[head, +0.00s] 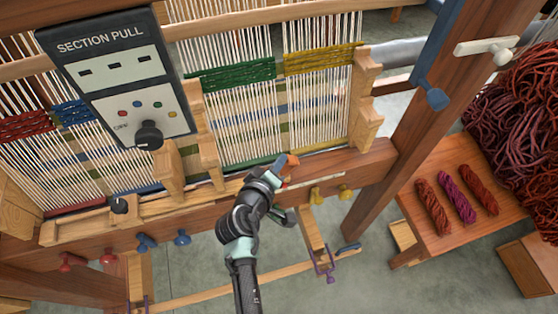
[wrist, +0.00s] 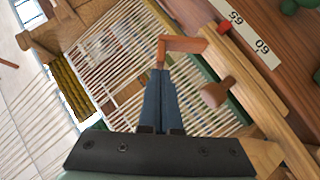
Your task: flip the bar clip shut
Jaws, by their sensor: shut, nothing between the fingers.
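An orange-brown L-shaped piece, which looks like the bar clip (wrist: 184,45), stands out from the pale wooden bar (wrist: 240,82) in the wrist view. Its bent end lies just beyond my fingertips. In the head view the clip (head: 289,162) shows as a small orange piece on the loom's front beam, beside my gripper (head: 277,178). My gripper (wrist: 160,74) is shut and empty, its two blue-grey fingers together. The tips are at or very near the clip's bent end; I cannot tell whether they touch. The arm hides part of the beam in the head view.
A brown rounded knob (wrist: 217,92) stands right of my fingers. Stretched warp threads (head: 315,110) lie behind the clip. A control box (head: 118,68) is at left. Skeins lie on a side table (head: 428,238) at right.

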